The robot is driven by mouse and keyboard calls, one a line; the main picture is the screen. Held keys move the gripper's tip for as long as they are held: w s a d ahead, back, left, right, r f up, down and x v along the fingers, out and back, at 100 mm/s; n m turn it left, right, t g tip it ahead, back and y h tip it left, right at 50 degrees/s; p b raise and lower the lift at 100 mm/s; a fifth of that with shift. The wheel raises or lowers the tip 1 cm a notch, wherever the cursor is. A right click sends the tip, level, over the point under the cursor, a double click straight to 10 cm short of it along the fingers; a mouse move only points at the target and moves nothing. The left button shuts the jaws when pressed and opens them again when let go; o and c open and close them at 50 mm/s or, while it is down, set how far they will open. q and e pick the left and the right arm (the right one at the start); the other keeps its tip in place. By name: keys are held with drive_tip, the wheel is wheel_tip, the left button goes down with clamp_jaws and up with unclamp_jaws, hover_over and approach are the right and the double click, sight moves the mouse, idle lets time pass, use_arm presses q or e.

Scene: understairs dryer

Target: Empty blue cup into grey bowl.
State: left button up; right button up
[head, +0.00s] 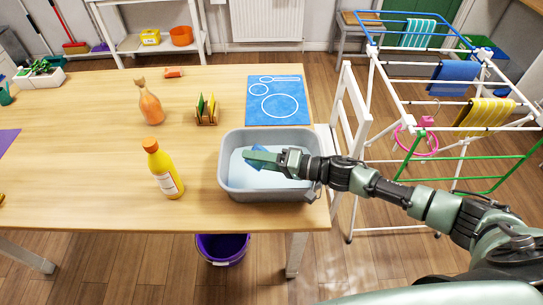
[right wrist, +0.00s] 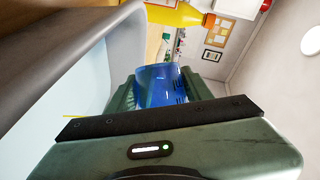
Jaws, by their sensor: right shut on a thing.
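The grey bowl (head: 229,182) is a wide basin on the right end of the wooden table, with a pale interior. My right gripper (head: 252,156) reaches in from the right over the bowl. It is shut on the blue cup (right wrist: 158,84), which sits between the two fingers in the right wrist view. In the head view the cup is mostly covered by the gripper, with only bits of blue showing. The cup is over or inside the bowl's opening; its exact tilt and contents cannot be told. The bowl's wall (right wrist: 75,50) is close beside the gripper. My left gripper is not in view.
A yellow bottle (head: 164,172) stands left of the bowl. An orange bottle (head: 150,106), a small rack (head: 206,112) and a blue mat (head: 276,104) lie further back. A white chair (head: 347,125) and drying rack (head: 405,100) are right of the table.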

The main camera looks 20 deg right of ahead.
drive_tip(key=shift+r+m+b, duration=0.1)
drive_tip(key=shift+m+b, duration=0.2)
drive_tip(key=shift+b, duration=0.1)
drive_tip(key=shift+w+d+r+m+y+p, duration=0.35)
drive_tip(key=shift+w+d+m+y, duration=0.1)
drive_tip(key=shift+d+m, duration=0.25)
idle(1.1)
drive_tip(key=shift+w+d+r+m+t+y, duration=0.1)
drive_tip(key=shift+r+m+t+y, duration=0.25)
drive_tip(key=shift+m, duration=0.55)
idle(0.8)
